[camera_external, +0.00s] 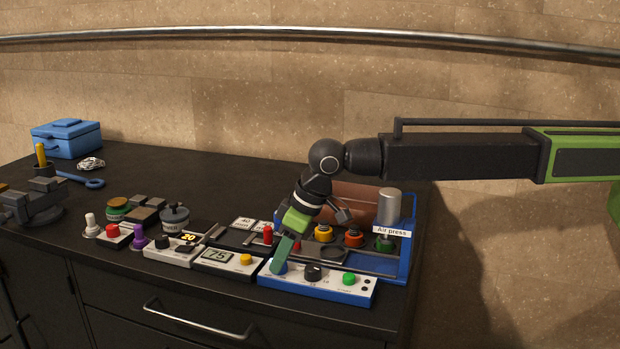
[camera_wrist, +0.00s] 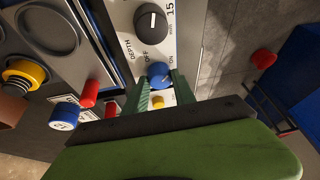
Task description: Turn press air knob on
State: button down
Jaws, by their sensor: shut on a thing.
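The control panel (camera_external: 322,285) is a white-faced box with a blue base at the counter's front right. A blue knob (camera_wrist: 160,72) with a white mark sits on it beside an "ON" label in the wrist view. My gripper (camera_wrist: 163,82), with green fingers, is shut on this blue knob, one finger on each side. In the external view my gripper (camera_external: 279,262) points down at the panel's left end and mostly hides the knob. The blue press (camera_external: 405,255) labelled "Air press", with a silver cylinder (camera_external: 389,206), stands behind the panel.
The panel also has a black dial (camera_external: 313,272) and a green button (camera_external: 349,279). Several coloured knobs lie behind my gripper.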

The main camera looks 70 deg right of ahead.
jog(key=shift+m+h, duration=0.4)
jog(key=shift+m, duration=0.7)
jog(key=c, duration=1)
grip_release()
jog(key=shift+c, duration=0.2)
jog(key=shift+r, duration=0.1)
jog(key=p+v, duration=1.6)
jog(key=v, duration=0.1)
jog(key=shift+s, duration=0.2)
